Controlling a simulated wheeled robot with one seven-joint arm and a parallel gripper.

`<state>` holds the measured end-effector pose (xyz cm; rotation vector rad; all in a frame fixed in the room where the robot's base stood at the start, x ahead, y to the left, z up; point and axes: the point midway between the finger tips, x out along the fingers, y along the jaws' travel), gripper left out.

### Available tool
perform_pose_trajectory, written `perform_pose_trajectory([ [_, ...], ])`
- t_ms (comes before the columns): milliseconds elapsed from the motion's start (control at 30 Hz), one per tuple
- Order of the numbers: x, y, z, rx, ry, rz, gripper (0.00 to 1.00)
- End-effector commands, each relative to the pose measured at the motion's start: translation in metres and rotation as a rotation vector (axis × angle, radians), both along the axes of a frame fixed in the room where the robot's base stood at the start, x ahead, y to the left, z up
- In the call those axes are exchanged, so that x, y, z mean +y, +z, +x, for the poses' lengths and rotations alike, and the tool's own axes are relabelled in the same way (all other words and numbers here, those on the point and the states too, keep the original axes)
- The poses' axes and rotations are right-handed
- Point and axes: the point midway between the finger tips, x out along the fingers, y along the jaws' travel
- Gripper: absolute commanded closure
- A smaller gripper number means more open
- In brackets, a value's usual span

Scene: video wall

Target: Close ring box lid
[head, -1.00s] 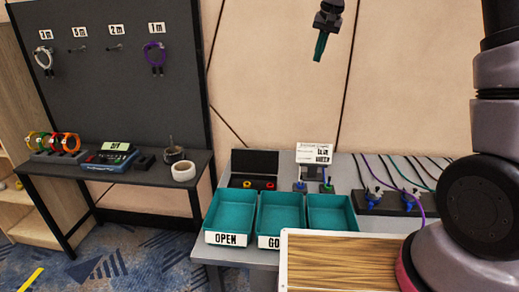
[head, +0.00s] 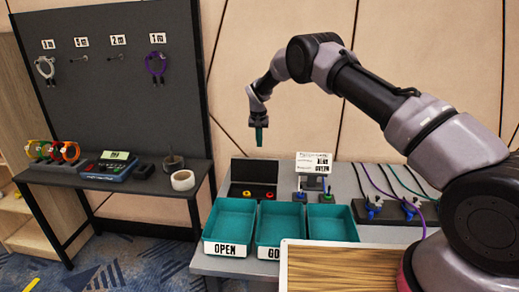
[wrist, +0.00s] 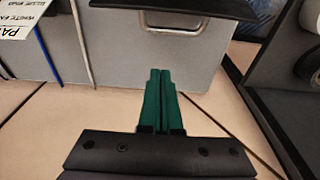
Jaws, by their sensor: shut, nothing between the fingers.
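The ring box (head: 254,172) appears to be the black box at the back of the grey table in the head view. Its lid stands raised at the rear, and a yellow and a red round piece show at its front. My gripper (head: 259,138) hangs pointing down, above the box in the picture; its exact distance from the lid cannot be told. In the wrist view its green fingers (wrist: 160,90) are together with nothing between them. A dark edge (wrist: 170,8) crosses the top of the wrist view; I cannot tell whether it is the lid.
Teal trays (head: 229,228) stand in front of the box, some labelled. A small sign stand (head: 313,163) is just right of it, and cables with blue plugs (head: 373,204) lie farther right. A dark side table (head: 110,178) with a tape roll (head: 182,180) is at left.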

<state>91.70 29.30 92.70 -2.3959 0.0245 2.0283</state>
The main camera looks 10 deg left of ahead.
Motion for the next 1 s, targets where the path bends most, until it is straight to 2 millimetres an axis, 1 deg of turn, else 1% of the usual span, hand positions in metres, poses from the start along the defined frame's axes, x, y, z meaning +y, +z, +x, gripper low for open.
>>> perform_pose_trajectory([
  [33, -0.001, -0.010, 0.000, 0.004, -0.001, -0.002, 1.00],
  [200, -0.002, -0.042, 0.006, 0.004, -0.001, -0.002, 1.00],
  [500, -0.002, -0.089, 0.014, 0.002, -0.001, -0.001, 1.00],
  [533, -0.002, -0.089, 0.014, 0.001, 0.000, 0.000, 1.00],
  [567, -0.001, -0.084, 0.011, 0.000, 0.000, 0.001, 1.00],
  [800, -0.001, -0.074, -0.009, 0.003, 0.000, 0.000, 1.00],
  [1000, -0.001, -0.068, -0.019, 0.002, 0.000, 0.000, 1.00],
])
